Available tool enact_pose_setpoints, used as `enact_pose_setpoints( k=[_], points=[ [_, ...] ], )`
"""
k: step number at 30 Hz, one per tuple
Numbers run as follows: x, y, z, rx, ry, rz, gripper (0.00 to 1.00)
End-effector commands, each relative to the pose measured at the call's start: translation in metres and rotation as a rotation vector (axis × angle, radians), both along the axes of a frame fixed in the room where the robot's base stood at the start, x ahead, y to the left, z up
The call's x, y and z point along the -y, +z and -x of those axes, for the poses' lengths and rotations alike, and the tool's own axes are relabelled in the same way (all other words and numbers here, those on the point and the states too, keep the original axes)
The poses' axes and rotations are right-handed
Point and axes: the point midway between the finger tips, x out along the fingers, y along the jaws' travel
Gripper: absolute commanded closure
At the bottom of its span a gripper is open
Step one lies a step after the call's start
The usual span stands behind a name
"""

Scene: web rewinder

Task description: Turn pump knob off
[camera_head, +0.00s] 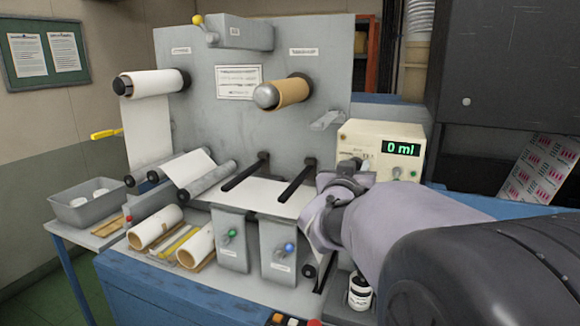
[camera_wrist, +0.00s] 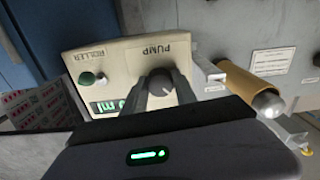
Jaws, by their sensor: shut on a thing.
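The cream pump box (camera_head: 354,130) stands at the right of the rewinder, with a green display (camera_head: 401,149) reading "0 ml". In the wrist view the same box (camera_wrist: 122,60) shows the labels "PUMP" and "ROLLER". The grey pump knob (camera_wrist: 161,84) sits below the "PUMP" label. My gripper (camera_wrist: 160,92) has its two fingers on either side of the knob and is shut on it. In the head view my gripper (camera_head: 349,168) is at the front of the box, and my arm hides part of it.
The grey rewinder panel (camera_head: 225,100) carries a white roll (camera_head: 155,83) and a brown core (camera_head: 292,91). Levers with a green knob (camera_head: 232,233) and a blue knob (camera_head: 289,247) are in front. A small bottle (camera_head: 360,290) stands below my arm. A dark cabinet (camera_head: 500,70) is at right.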

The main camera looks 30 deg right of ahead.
Motion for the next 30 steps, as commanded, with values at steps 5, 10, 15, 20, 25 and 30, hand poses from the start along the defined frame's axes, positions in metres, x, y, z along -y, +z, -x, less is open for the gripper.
enact_pose_setpoints(
  k=[5, 10, 15, 20, 25, 30],
  points=[
    [-0.0001, -0.0019, -0.0002, 0.054, 0.000, -0.045, 1.00],
    [-0.0001, -0.0030, 0.0001, 0.148, 0.000, -0.125, 1.00],
    [-0.0001, -0.0033, -0.0001, 0.260, 0.000, -0.221, 1.00],
    [0.0001, -0.0028, -0.0001, 0.360, -0.001, -0.307, 1.00],
    [-0.0001, -0.0022, -0.0001, 0.450, -0.001, -0.385, 1.00],
    [-0.0001, -0.0015, 0.0000, 0.517, 0.000, -0.442, 1.00]
  ],
)
